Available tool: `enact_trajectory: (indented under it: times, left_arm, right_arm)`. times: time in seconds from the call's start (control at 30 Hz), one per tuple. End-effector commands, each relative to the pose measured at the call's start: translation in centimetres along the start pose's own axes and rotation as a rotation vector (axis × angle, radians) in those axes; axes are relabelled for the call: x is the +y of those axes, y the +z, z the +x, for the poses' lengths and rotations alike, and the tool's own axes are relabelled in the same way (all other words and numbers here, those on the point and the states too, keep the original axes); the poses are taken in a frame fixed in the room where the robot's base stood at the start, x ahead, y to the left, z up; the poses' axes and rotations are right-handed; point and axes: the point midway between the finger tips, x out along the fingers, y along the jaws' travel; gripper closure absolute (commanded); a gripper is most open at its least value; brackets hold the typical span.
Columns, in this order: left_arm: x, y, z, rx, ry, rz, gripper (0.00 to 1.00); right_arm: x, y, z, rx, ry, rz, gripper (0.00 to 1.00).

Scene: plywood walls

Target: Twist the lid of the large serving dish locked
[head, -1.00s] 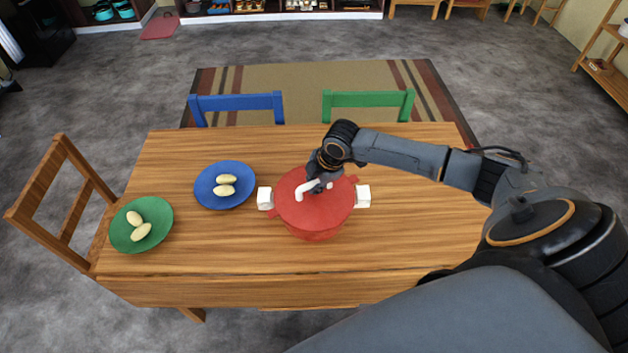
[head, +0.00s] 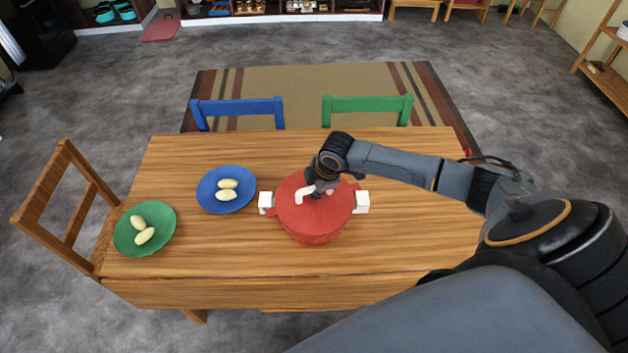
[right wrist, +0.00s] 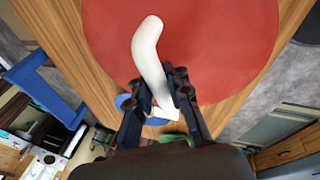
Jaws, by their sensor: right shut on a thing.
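The large serving dish (head: 314,236) is a red pot with white side grips, standing on the wooden table. Its red lid (head: 320,212) sits on top and carries a curved white handle (head: 304,192). In the right wrist view the red lid (right wrist: 190,40) fills the top and the white handle (right wrist: 150,55) runs down between the fingers. My right gripper (head: 319,188) is shut on the white handle; its fingers (right wrist: 163,103) flank the handle's lower end. My left gripper is not in view.
A blue plate (head: 208,203) and a green plate (head: 128,243), each with two pale oval items, lie left of the dish. A blue chair (head: 238,107) and a green chair (head: 367,104) stand behind the table (head: 230,262), a wooden chair (head: 52,200) at its left.

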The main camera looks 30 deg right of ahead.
Motion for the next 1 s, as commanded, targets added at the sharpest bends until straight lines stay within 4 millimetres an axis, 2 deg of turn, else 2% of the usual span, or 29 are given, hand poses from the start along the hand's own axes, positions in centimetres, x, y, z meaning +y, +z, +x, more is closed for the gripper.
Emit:
enact_trajectory:
  times: [0.6, 1.0]
  left_arm:
    - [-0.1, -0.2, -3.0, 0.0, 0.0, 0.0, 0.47]
    - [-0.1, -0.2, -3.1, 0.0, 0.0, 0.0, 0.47]
  right_arm:
    - [0.1, -0.1, -0.2, -0.061, 0.03, 0.202, 1.0]
    - [0.1, 0.0, 0.0, -0.072, 0.036, 0.233, 1.0]
